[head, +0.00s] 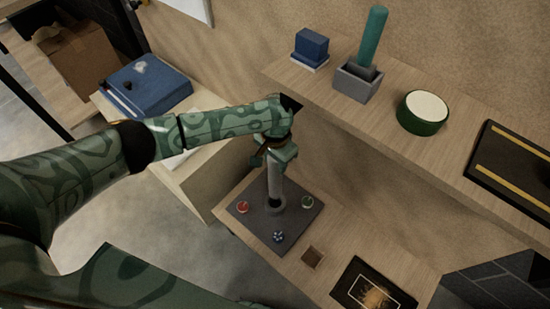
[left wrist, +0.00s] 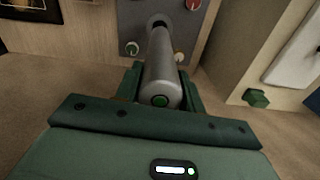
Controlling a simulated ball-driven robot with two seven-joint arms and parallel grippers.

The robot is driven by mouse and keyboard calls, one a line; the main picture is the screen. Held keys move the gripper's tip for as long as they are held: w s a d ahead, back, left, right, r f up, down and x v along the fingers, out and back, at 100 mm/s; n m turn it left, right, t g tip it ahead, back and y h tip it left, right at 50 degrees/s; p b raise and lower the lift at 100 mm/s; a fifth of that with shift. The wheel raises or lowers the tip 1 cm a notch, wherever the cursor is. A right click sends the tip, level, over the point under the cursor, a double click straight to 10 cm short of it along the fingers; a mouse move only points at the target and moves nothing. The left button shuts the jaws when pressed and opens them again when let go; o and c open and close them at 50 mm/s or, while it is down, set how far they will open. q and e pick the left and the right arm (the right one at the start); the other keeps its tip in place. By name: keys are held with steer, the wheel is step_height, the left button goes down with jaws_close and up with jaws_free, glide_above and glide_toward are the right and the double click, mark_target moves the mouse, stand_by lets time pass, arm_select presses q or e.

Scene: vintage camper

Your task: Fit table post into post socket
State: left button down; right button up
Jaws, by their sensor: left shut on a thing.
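A grey cylindrical table post (head: 275,184) stands roughly upright in my left gripper (head: 276,156), which is shut on its upper part. In the left wrist view the post (left wrist: 162,72) runs away from the camera between the green fingers, with a green dot on its near end. Its far end is at the dark, ring-shaped post socket (head: 281,207) on a dark grey plate (head: 297,226). The socket's dark opening (left wrist: 158,20) shows partly beyond the post. I cannot tell how far the post is inside it. My right gripper is not in view.
The plate carries a red knob (head: 242,206), a green knob (head: 307,202) and a blue knob (head: 278,236) around the socket. A square recess (head: 312,257) and a dark framed panel (head: 372,289) lie nearer. A shelf (head: 345,108) with several objects runs behind.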

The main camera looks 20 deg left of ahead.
mark_target(275, 181)
arm_select(q)
steer(key=shift+f+b, duration=1.2)
steer(key=shift+f, duration=1.6)
steer(key=shift+r, duration=0.1)
steer(key=shift+p, duration=0.4)
steer(key=shift+p, duration=0.35)
steer(key=shift+p, duration=0.3)
steer(key=shift+f+b, duration=1.45)
steer(key=shift+f, duration=1.45)
steer(key=c, duration=0.8)
jaws_free()
